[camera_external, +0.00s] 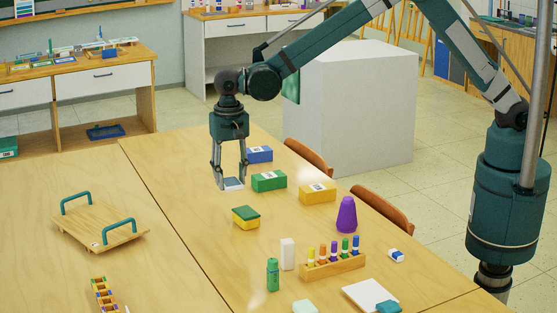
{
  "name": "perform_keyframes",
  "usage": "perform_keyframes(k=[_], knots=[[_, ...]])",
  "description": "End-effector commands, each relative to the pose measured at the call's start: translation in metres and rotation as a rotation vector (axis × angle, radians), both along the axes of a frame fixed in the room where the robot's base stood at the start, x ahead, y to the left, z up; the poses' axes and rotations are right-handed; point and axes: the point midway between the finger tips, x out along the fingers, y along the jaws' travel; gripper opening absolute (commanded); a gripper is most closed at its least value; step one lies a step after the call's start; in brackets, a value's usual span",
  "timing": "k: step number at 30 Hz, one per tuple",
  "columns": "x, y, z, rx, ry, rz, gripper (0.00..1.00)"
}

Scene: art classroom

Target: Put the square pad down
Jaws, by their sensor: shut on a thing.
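The pad is low over the table, near the table's far end. I cannot tell whether it touches the tabletop. The fingers hide part of its edges.
Blue (259,154), green (269,181) and yellow (317,192) boxes stand right of the gripper. A green-and-yellow block (246,217) lies in front. A handled wooden tray (90,225) is at left. Bare table lies between tray and gripper.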

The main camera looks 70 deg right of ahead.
Motion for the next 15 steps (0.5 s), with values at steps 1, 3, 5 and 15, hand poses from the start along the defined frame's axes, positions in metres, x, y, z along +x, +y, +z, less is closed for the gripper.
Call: perform_keyframes(k=[1, 3, 5, 15], knots=[[-0.013, 0.015, 0.001, 0.0, 0.0, 0.011, 0.22], [-0.031, 0.032, 0.002, 0.0, 0.0, 0.019, 0.22], [-0.046, 0.047, 0.002, 0.0, 0.0, 0.027, 0.22], [-0.126, 0.114, 0.002, 0.0, 0.0, 0.066, 0.22]])
